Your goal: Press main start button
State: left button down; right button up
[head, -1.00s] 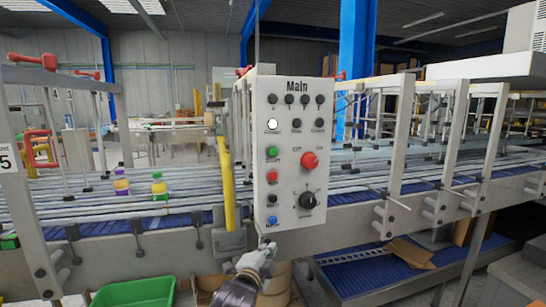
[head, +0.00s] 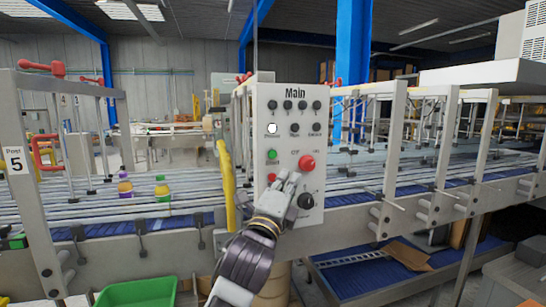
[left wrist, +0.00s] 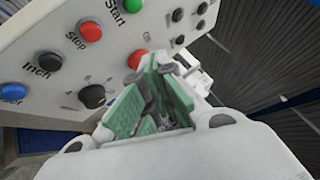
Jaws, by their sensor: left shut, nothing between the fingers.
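The white "Main" control panel (head: 318,90) stands upright in the centre of the head view. Its green Start button (head: 272,155) is uncovered at the left of the panel; it also shows at the top of the left wrist view (left wrist: 132,5). A red button (head: 271,177) sits just below it. My left gripper (head: 290,181) is shut and empty, in front of the lower panel, below and right of the green button. It hides the black Inch button (left wrist: 48,62) and the blue button (left wrist: 13,92) in the head view. Contact with the panel cannot be told.
A red knob (head: 307,162) and a black rotary switch (head: 306,201) are close to my fingers. A yellow post (head: 226,180) stands left of the panel. The conveyor (head: 90,212) with bottles runs behind. A green bin (head: 138,292) is below.

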aim_at(272, 154)
pick_arm(q)
jog(key=r, duration=0.1)
jog(key=s+r, duration=0.1)
jog(key=s+r+m, duration=0.1)
jog(key=shift+d+r+t+h, duration=0.1)
jog(key=shift+d+t+h, duration=0.2)
jog(key=shift+d, duration=0.05)
jog(key=shift+w, duration=0.2)
jog(key=shift+w+a+p, duration=0.2)
jog(key=shift+w+a, duration=0.25)
jog(key=shift+w, duration=0.9)
jog(key=shift+w+a+p, duration=0.15)
jog(key=shift+w+a, duration=0.3)
jog(key=shift+w, duration=0.95)
jog(key=shift+w+a+p, duration=0.2)
jog(key=shift+w+a, duration=0.25)
jog(key=shift+w, duration=0.9)
